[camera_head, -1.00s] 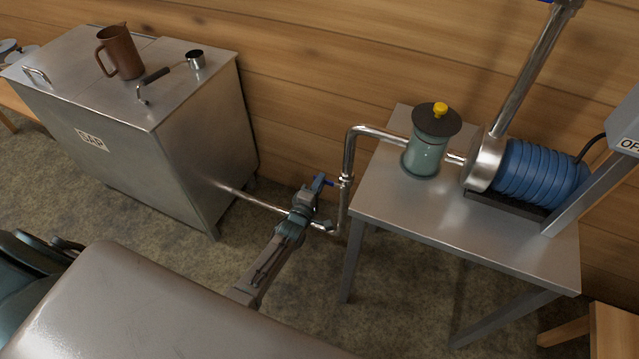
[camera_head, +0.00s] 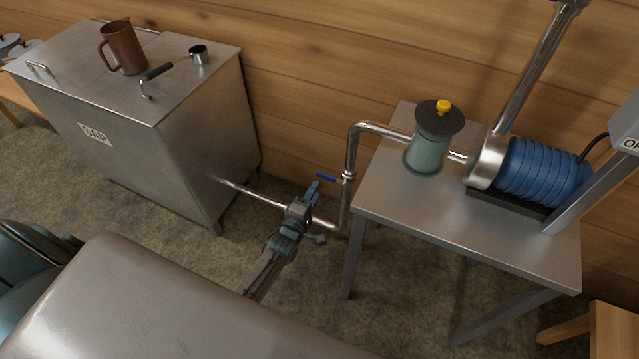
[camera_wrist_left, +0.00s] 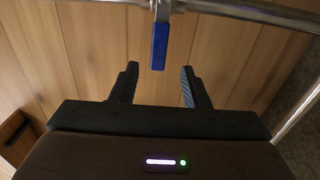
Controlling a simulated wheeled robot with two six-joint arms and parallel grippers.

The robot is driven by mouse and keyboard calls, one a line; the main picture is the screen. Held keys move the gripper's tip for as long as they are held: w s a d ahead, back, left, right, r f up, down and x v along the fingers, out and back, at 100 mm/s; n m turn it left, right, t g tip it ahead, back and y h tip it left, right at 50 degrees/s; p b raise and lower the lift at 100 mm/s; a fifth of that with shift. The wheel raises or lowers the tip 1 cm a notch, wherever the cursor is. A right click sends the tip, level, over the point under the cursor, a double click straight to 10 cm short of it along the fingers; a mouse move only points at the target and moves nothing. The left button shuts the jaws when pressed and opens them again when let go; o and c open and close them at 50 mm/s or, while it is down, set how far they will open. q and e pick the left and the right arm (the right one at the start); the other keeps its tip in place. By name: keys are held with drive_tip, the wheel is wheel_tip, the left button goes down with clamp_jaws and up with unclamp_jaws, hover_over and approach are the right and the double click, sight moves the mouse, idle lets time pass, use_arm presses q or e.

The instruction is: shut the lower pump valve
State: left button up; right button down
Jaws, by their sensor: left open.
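The lower pump valve has a blue lever (camera_head: 326,178) on the upright steel pipe (camera_head: 349,190) left of the pump table. The lever points left, crosswise to the pipe. My left gripper (camera_head: 317,213) is open and empty, just below and in front of the lever. In the left wrist view the blue lever (camera_wrist_left: 160,46) hangs crosswise from the pipe, centred ahead of the gap between the open fingers (camera_wrist_left: 159,70). No contact shows. My right gripper is not in view.
The pump table (camera_head: 400,205) carries a green canister (camera_head: 427,152) and blue motor (camera_head: 540,172). The wooden wall is close behind.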

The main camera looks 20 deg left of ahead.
use_arm(q)
drive_tip(key=s, duration=0.4)
drive_tip(key=shift+s+a, duration=0.1)
drive_tip(key=shift+s, duration=0.3)
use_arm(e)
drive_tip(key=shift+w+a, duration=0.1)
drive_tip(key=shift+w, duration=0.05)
use_arm(q)
drive_tip(key=s+a+f+m+g+y+p, duration=0.1)
drive_tip(key=s+a+f+m+g+p, duration=0.2)
drive_tip(key=s+f+m+g, duration=0.95)
drive_tip(key=s+f+m+g+p, duration=0.1)
drive_tip(key=s+f, duration=0.3)
drive_tip(key=s, duration=0.4)
drive_tip(key=s+a+f+m+g+p, duration=0.1)
drive_tip(key=s+f+m, duration=0.1)
drive_tip(key=s+f, duration=0.3)
drive_tip(key=s+a+f+m+g, duration=0.1)
drive_tip(key=s+f, duration=0.4)
drive_tip(key=s, duration=0.8)
drive_tip(key=shift+s+a+m+g+p, duration=0.2)
drive_tip(key=shift+m+g+p, duration=0.3)
drive_tip(key=shift+m, duration=0.35)
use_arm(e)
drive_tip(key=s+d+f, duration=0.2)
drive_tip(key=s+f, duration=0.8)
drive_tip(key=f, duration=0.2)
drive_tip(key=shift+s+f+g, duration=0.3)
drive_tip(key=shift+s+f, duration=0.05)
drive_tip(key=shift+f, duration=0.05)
